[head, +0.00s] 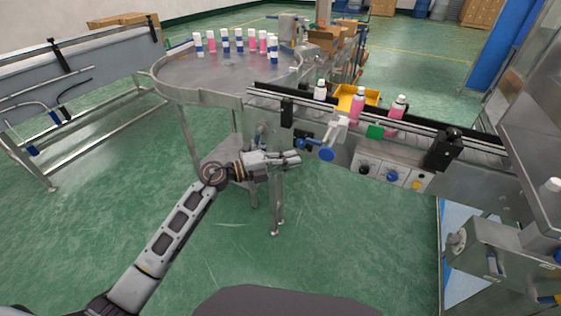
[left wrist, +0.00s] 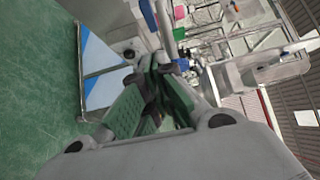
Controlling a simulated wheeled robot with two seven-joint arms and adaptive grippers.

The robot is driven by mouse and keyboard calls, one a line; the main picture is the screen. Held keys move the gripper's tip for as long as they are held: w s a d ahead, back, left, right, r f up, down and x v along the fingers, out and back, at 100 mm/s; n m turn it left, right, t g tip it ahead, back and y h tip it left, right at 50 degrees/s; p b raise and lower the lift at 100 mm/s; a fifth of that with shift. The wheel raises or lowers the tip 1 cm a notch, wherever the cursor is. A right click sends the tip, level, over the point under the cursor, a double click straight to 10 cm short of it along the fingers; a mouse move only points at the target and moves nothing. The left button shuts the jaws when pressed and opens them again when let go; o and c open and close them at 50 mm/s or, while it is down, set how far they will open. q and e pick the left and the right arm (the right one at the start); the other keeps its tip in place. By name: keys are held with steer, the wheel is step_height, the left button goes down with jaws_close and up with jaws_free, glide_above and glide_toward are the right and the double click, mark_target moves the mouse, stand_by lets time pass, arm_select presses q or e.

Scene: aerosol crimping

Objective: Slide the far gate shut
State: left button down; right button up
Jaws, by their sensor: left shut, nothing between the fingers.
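A white bracket (head: 338,128) sits on the rail just above this knob. A green block (head: 375,131) is on the rail further right. I cannot tell for certain which of these parts belongs to the far gate, nor how far it is open. In the left wrist view the green-padded fingers (left wrist: 165,72) come together with nothing held between them. My right gripper is not in view.
The conveyor (head: 460,145) carries a white bottle (head: 320,91) and pink bottles (head: 357,106) with white caps. A round turntable (head: 200,78) with several bottles stands at the left. A control panel (head: 392,174) is below the rail. The green floor in front is clear.

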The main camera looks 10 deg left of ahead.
mark_target(307, 141)
arm_select(q)
steer(key=shift+w+d, duration=1)
steer(key=shift+w, duration=0.75)
steer(key=shift+w+d, duration=1)
steer(key=shift+w, duration=0.7)
steer(key=shift+w+d, duration=1)
steer(key=shift+w, duration=0.75)
steer(key=shift+w+d+b, duration=0.25)
steer(key=shift+w+b, duration=0.15)
steer(key=shift+w, duration=0.35)
steer(key=shift+a+r, duration=0.1)
steer(key=shift+r, duration=0.1)
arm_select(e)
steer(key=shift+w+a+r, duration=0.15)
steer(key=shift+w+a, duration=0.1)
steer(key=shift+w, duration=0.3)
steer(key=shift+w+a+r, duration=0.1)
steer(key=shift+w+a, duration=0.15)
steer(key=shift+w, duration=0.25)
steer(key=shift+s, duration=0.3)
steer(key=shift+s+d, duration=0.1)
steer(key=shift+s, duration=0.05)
